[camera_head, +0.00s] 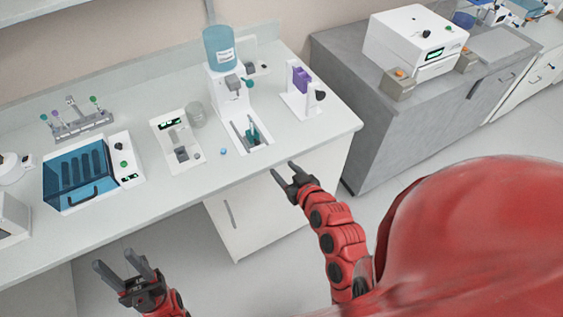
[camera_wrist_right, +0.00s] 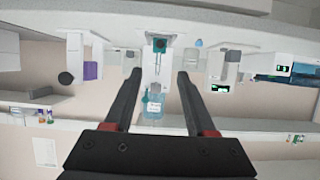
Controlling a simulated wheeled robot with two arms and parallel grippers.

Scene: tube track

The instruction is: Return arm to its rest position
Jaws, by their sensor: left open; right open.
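My right gripper (camera_head: 286,176) is open and empty in front of the white bench's front edge, near the dispenser with the blue bottle. In the right wrist view its two dark fingers (camera_wrist_right: 157,90) stand apart with nothing between them. My left gripper (camera_head: 118,268) is open and empty at the lower left, in front of the bench. The red arm (camera_head: 335,235) behind my right gripper reaches up from the lower middle. Neither gripper touches anything.
The white bench (camera_head: 245,178) carries a dispenser with a blue bottle (camera_head: 219,47), a blue-lidded device (camera_head: 80,177), a small device with a display (camera_head: 176,140) and a purple-topped stand (camera_head: 301,85). A grey cabinet (camera_head: 400,130) stands right. The floor in front is clear.

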